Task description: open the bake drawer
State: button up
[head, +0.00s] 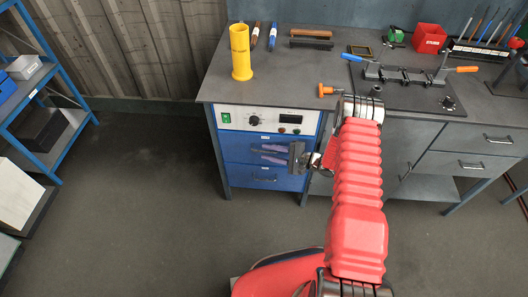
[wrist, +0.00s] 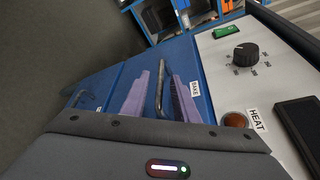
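The bake drawer (head: 235,148) is the blue upper drawer under the white control panel, and it looks shut. Its front with a BAKE label (wrist: 194,88) shows in the wrist view. Its grey bar handle (wrist: 159,88) stands out from the front. My gripper (wrist: 160,100) has two purple fingers, one on each side of the handle, with visible gaps between them and the bar. The gripper is open, and in the head view it points left at the drawer front (head: 273,153). The fingers partly hide the handle in the head view.
A lower blue drawer (head: 250,178) sits below. The control panel (head: 268,120) with its knob and HEAT lamp is above. The workbench top (head: 290,85) holds a yellow cylinder (head: 240,55) and tools. A blue shelf (head: 75,105) stands far left. Floor left of the bench is clear.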

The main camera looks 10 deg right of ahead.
jog(key=shift+x, duration=1.15)
jog(key=shift+c, duration=0.4)
grip_shut()
jog(key=shift+s, duration=0.1)
